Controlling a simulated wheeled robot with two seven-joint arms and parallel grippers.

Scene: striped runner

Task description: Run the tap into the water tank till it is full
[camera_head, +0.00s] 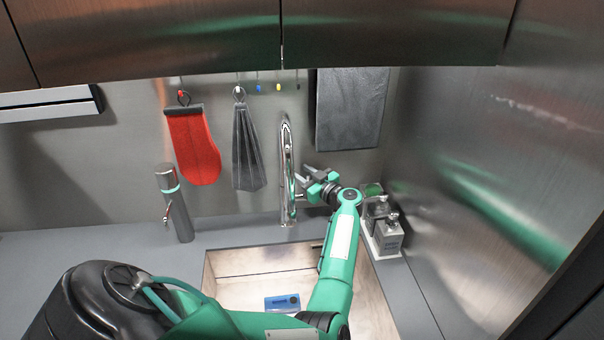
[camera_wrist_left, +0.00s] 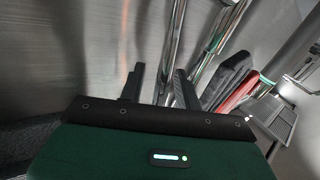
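The chrome tap (camera_head: 287,175) stands upright behind the sink (camera_head: 262,261). My left gripper (camera_head: 303,181) is at the right side of the tap, close to its side lever; I cannot tell whether it touches. In the left wrist view its two dark fingers (camera_wrist_left: 158,84) are apart, with a chrome pipe of the tap (camera_wrist_left: 172,42) rising just beyond them. A blue item (camera_head: 282,303) lies in the sink basin, partly behind my arm; I cannot tell whether it is the water tank. No running water shows. My right gripper is not in view.
A steel dispenser (camera_head: 175,204) stands left of the sink. A red mitt (camera_head: 194,146), a grey cloth (camera_head: 247,148) and a dark towel (camera_head: 350,108) hang on the back wall. Soap bottles (camera_head: 387,233) stand right of the sink by the steel side wall.

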